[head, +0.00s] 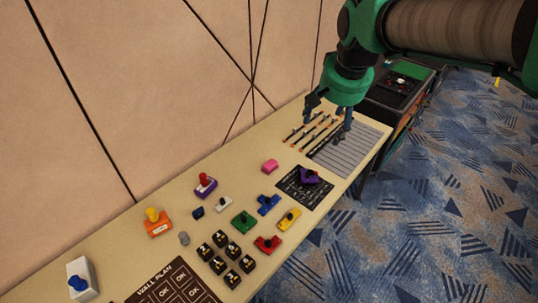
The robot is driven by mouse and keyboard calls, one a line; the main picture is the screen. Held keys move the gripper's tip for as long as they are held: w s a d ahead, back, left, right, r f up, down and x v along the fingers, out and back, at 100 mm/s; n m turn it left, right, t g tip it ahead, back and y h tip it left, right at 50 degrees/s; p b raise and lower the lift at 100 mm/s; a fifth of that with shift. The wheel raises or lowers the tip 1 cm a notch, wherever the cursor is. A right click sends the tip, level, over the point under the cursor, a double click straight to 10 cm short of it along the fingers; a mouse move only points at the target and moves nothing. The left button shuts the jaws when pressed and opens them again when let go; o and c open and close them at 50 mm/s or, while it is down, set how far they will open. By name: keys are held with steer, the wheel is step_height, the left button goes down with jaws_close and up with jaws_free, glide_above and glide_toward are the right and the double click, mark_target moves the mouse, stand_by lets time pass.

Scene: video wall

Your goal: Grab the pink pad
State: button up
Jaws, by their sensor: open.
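A small pink pad (270,166) lies on the tan table toward its wall side, left of a dark printed card. Its top is bare and nothing touches it. My gripper (326,126) is open and empty, to the right of the pad and farther along the table. It hangs fingers down above the pencils and the grey lined sheet. The gap between the fingertips and the table cannot be told exactly.
A purple piece (309,175) sits on the dark card (318,193). Blue (267,205), yellow (289,219), green (243,221) and red (267,244) pieces lie nearer. A purple-and-red stamp (205,184) stands left of the pad. The wall (180,90) borders the table.

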steer(key=w+a+f+m+g, duration=0.1)
steer(key=w+f, duration=0.1)
steer(key=w, duration=0.6)
steer(key=w+a+f+m, duration=0.1)
steer(key=w+a+f, duration=0.15)
steer(key=w, duration=0.45)
steer(key=m+g+p, duration=0.2)
steer(key=m+g, duration=0.1)
steer(key=m, duration=0.1)
glide_above(272, 164)
step_height(272, 164, down, 38)
steer(key=shift+w+f, duration=0.15)
steer(key=shift+f, duration=0.35)
steer(key=shift+f, duration=0.1)
steer(key=shift+f, duration=4.2)
steer(key=shift+f, duration=0.15)
